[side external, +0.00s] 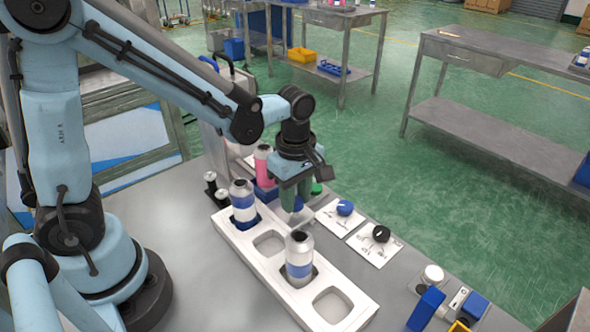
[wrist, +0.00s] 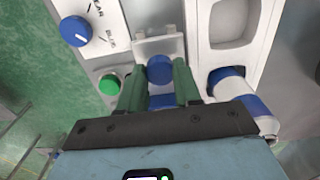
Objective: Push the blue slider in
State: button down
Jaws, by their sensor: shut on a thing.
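My gripper (side external: 289,197) reaches down at the back edge of the white can tray, and its green fingers also show in the wrist view (wrist: 158,82). The fingers are closed on the sides of the blue slider (wrist: 160,69), whose rounded blue top shows between them in front of a white bracket (wrist: 158,43). More blue shows lower down between the fingers. In the side view only a small blue patch (side external: 298,204) shows beside the fingertips; the rest is hidden by the gripper.
The white tray (side external: 268,265) holds two silver-and-blue cans (side external: 243,203) (side external: 299,258) and has empty pockets. A pink can (side external: 264,166) stands behind. A green button (wrist: 109,84) and a blue knob (wrist: 75,31) lie close left of the fingers in the wrist view. A black knob (side external: 381,233) is farther right.

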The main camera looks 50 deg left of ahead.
jog(key=a, duration=1.2)
jog(key=shift+a, duration=0.2)
jog(key=c, duration=0.8)
grip_release()
notch_tip(320, 180, up, 12)
jog(key=shift+r, duration=0.1)
